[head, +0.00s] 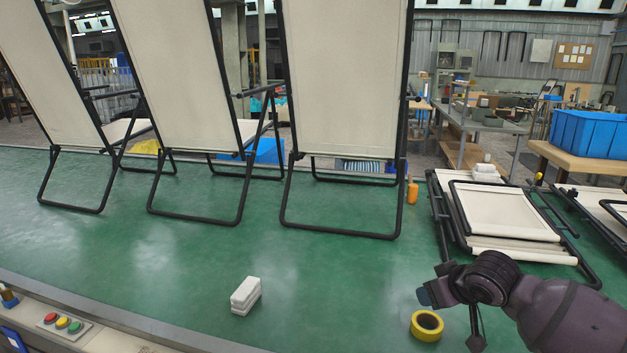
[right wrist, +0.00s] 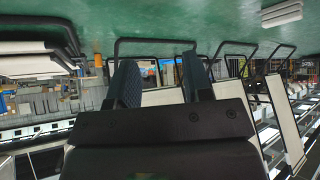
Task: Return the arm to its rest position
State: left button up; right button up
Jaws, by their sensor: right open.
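My right gripper (head: 440,290) is at the lower right of the head view, above the green table (head: 350,290). In the right wrist view its two fingers (right wrist: 160,78) stand apart with nothing between them. A folded lounger (head: 505,212) with cream fabric and black frame lies flat just beyond it. An unfolded lounger (head: 343,90) stands upright at the centre, with two more, one middle-left (head: 180,75) and one far left (head: 50,80). My right gripper appears apart from all of them. My left gripper is not in view.
A yellow tape roll (head: 427,325) lies near my right gripper. A white block stack (head: 246,295) lies front centre. An orange bottle (head: 412,193) stands by the folded lounger. A button panel (head: 63,323) is front left. The table's front middle is mostly clear.

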jog(key=s+a+f+n+t+y+p, duration=0.1)
jog(key=s+a+f+t, duration=0.1)
jog(key=s+f+t, duration=0.15)
jog(key=s+a+f+n+t+y, duration=0.1)
jog(key=s+a+f+n+t, duration=0.1)
jog(key=s, duration=0.3)
jog(key=s+d+f+m+h, duration=0.1)
jog(key=s+f, duration=0.1)
jog(key=s, duration=0.2)
jog(key=s+d+f+m, duration=0.1)
jog(key=s+f, duration=0.2)
jog(key=s, duration=0.2)
jog(key=s+d+f+m+h+p, duration=0.1)
jog(key=s+f, duration=0.2)
jog(key=s, duration=0.2)
jog(key=shift+d+f+h, duration=0.2)
jog(key=shift+d+h, duration=0.1)
jog(key=shift+d, duration=0.1)
jog(key=s+d+f+m+g+h, duration=0.1)
jog(key=s+f, duration=0.2)
jog(key=s, duration=0.4)
jog(key=s+d+f+m+g+h, duration=0.1)
jog(key=s+f+m, duration=0.1)
jog(key=s+f, duration=0.2)
jog(key=s, duration=0.3)
jog(key=shift+d+f+g+p, duration=0.2)
jog(key=shift+g+p, duration=0.1)
jog(key=shift+g, duration=0.05)
jog(key=shift+s, duration=0.1)
